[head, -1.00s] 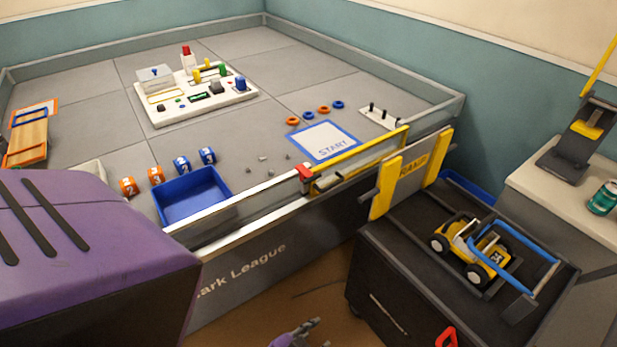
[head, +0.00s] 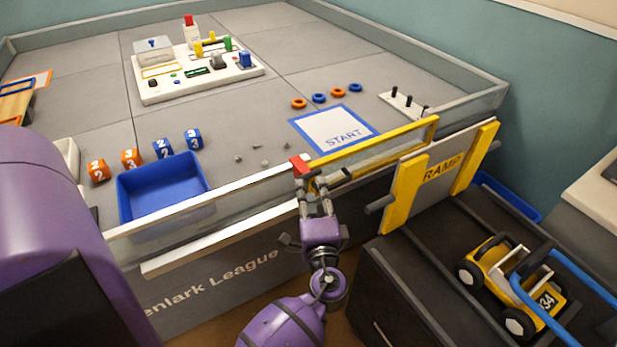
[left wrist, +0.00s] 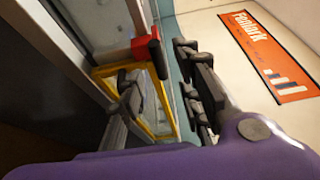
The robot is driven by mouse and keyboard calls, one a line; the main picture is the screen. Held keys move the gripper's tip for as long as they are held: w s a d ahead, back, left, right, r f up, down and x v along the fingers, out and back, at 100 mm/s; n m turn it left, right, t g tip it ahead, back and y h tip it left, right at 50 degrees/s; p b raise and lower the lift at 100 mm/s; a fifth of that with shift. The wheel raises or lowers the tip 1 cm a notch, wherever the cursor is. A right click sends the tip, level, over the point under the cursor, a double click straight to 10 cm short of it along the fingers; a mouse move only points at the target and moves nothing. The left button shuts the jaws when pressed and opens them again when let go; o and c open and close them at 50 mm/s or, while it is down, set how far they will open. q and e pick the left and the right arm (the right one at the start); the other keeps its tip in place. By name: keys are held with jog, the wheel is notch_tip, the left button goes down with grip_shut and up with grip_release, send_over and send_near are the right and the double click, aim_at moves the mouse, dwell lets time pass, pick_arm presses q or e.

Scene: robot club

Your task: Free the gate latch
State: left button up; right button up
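The gate latch is a red block (head: 300,165) on the top rim of the low field wall, at the left end of the yellow-framed gate (head: 375,147). It also shows in the left wrist view (left wrist: 147,49), where the gate's yellow frame (left wrist: 166,136) is behind the fingers. My left gripper (head: 312,190) is just in front of the wall, below the latch. Its dark fingers are apart and empty, also in the left wrist view (left wrist: 165,90). Whether a fingertip touches the latch I cannot tell. My right gripper is not in view.
Right of the gate, a grey-and-yellow RAMP board (head: 440,172) stands upright by a dark cart (head: 400,285) carrying a yellow toy vehicle (head: 508,285). Behind the wall are a blue bin (head: 165,190), numbered cubes (head: 163,149) and a START mat (head: 338,138).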

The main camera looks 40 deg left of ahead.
aim_at(309, 178)
pick_arm(q)
jog(key=x, duration=0.5)
jog(key=shift+w+a+f, duration=0.1)
jog(key=shift+w+a, duration=0.1)
jog(key=shift+w, duration=0.15)
grip_shut()
